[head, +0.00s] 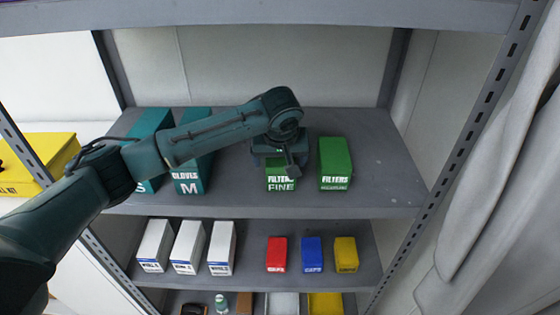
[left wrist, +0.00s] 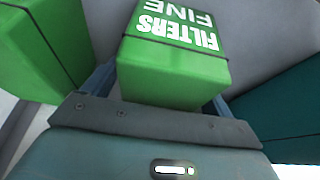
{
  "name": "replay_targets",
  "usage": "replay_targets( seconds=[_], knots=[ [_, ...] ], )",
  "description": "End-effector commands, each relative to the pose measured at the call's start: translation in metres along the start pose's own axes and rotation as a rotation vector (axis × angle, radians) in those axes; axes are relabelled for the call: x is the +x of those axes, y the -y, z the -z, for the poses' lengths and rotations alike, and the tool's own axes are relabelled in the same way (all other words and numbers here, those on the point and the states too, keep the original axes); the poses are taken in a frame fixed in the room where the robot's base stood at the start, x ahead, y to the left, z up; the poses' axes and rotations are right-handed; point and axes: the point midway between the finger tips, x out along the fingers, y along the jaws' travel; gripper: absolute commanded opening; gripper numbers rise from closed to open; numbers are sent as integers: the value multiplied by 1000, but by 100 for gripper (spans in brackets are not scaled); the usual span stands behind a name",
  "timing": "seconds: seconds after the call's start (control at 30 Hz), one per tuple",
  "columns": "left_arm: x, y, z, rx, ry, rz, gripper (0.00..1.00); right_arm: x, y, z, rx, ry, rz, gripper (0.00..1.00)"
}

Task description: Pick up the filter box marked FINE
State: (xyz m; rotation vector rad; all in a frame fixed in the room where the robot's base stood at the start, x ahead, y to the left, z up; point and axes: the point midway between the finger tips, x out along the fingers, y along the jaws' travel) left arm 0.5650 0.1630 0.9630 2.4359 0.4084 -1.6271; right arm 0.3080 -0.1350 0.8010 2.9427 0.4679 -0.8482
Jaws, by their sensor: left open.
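The green filter box marked FINE (head: 281,184) stands on the upper grey shelf, partly hidden behind my left gripper (head: 284,163). In the left wrist view the box (left wrist: 175,72) reads FILTERS FINE and lies between the two blue fingers of my left gripper (left wrist: 162,92). The fingers are open, one on each side of the box; I cannot tell whether they touch it. A second green box marked FILTERS (head: 335,165) stands to the right; its lower word is too small to read. My right gripper is not in view.
Teal glove boxes, one marked M (head: 190,178) and one marked S (head: 152,180), stand left under my arm. The shelf (head: 385,170) is bare to the right of the green boxes. White boxes (head: 187,248) and a red box (head: 277,254) stand on the shelf below.

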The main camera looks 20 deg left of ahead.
Motion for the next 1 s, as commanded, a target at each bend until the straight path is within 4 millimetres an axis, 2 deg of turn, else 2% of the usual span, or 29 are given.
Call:
replay_targets(
  seconds=[0.2, 0.8, 1.0],
  knots=[
    [0, 0, 0, 0, 0, 0, 84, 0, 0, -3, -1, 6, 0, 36],
    [0, 0, 0, 1, 0, 0, 35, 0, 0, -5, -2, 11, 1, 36],
    [0, 0, 0, 0, 0, -1, 35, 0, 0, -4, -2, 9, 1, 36]
  ],
)
